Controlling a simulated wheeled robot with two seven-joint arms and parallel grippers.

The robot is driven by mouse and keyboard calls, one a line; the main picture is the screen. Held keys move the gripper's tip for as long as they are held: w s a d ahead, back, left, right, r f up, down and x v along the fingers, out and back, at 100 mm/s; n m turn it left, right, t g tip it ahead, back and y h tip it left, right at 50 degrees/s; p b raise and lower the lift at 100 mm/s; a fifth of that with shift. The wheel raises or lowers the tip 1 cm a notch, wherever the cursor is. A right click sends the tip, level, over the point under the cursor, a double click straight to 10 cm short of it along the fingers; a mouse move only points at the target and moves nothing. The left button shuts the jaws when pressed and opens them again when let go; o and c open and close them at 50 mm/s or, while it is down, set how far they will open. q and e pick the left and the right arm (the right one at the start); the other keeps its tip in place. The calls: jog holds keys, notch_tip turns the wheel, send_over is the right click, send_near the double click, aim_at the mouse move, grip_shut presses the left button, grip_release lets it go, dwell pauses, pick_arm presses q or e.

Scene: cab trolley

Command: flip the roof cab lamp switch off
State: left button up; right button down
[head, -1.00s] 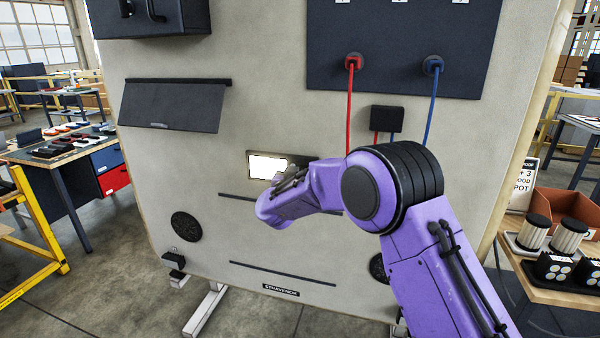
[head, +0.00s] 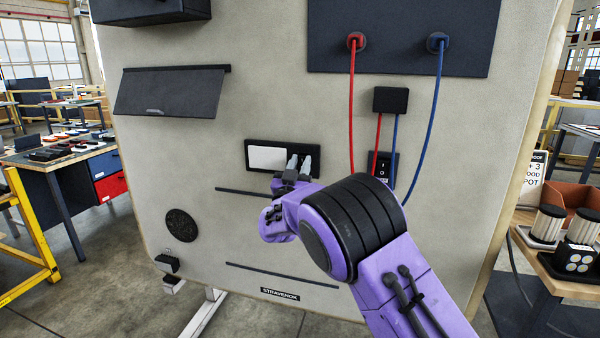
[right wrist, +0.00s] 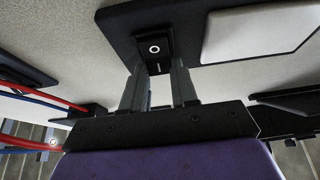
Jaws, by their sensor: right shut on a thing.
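The white lamp panel (head: 267,157) sits in a dark plate (head: 300,146) on the beige board and looks dull white, not glowing. It also shows in the right wrist view (right wrist: 260,30). The lamp switch (right wrist: 155,48) is a black rocker with a white circle and a bar mark, on the same plate beside the panel. My right gripper (head: 299,160) is at the plate's right part, its fingertips at the switch. My left gripper is out of view.
A second black switch (head: 382,168) is to the right, below a black box (head: 390,100) with red and blue cables. The red cable (head: 351,110) and blue cable (head: 430,120) hang near my right arm. A dark flap (head: 170,92) juts out at upper left.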

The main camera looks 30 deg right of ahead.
jog(key=c, duration=0.9)
grip_release()
jog(key=shift+d, duration=0.1)
jog(key=shift+o, duration=0.2)
jog(key=b+v, duration=0.2)
jog(key=v, duration=0.8)
jog(key=shift+s+f, duration=0.15)
